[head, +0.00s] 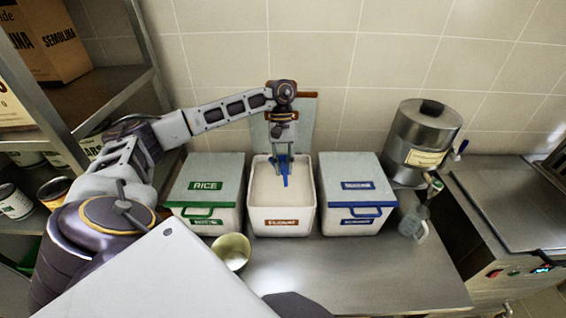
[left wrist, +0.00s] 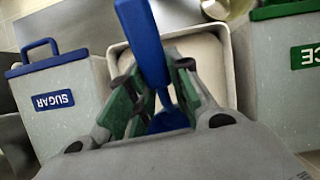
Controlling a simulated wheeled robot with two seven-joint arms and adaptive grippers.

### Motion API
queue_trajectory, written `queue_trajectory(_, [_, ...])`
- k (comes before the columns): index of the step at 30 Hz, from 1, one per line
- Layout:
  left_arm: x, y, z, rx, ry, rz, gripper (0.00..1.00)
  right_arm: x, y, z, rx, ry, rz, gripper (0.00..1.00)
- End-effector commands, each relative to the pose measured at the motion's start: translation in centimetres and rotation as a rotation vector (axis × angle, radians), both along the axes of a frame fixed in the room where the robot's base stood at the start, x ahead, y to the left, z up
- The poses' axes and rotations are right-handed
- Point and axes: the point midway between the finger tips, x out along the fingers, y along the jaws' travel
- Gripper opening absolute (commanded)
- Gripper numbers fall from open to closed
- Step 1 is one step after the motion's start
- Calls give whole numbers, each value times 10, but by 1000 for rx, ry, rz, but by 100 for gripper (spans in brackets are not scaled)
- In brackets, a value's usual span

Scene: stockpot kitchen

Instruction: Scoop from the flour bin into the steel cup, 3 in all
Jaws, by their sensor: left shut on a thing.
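The flour bin (head: 283,224) stands open in the middle of the counter, with pale flour (head: 268,180) inside and an orange-brown label on its front. My left gripper (head: 283,160) is over the bin, pointing down, shut on the blue scoop (head: 285,180). In the left wrist view the scoop's blue handle (left wrist: 143,40) runs up between the fingers. The scoop's bowl is mostly hidden, so I cannot tell its load or whether it touches the flour. The steel cup (head: 232,251) stands on the counter in front of the rice and flour bins. My right gripper is not in view.
A closed rice bin (head: 204,190) stands left of the flour bin, a closed sugar bin (head: 356,190) right. A steel canister (head: 421,140) and a clear jug (head: 414,222) are further right. A shelf (head: 95,105) rises at left. The front counter right of the cup is clear.

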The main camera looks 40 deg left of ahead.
Motion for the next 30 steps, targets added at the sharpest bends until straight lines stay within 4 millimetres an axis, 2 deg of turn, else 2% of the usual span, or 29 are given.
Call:
queue_trajectory(14, [0, 0, -27, 1, 1, 1, 0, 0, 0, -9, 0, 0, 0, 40])
queue_trajectory(30, [0, 0, -58, 0, 0, 0, 0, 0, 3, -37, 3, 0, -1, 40])
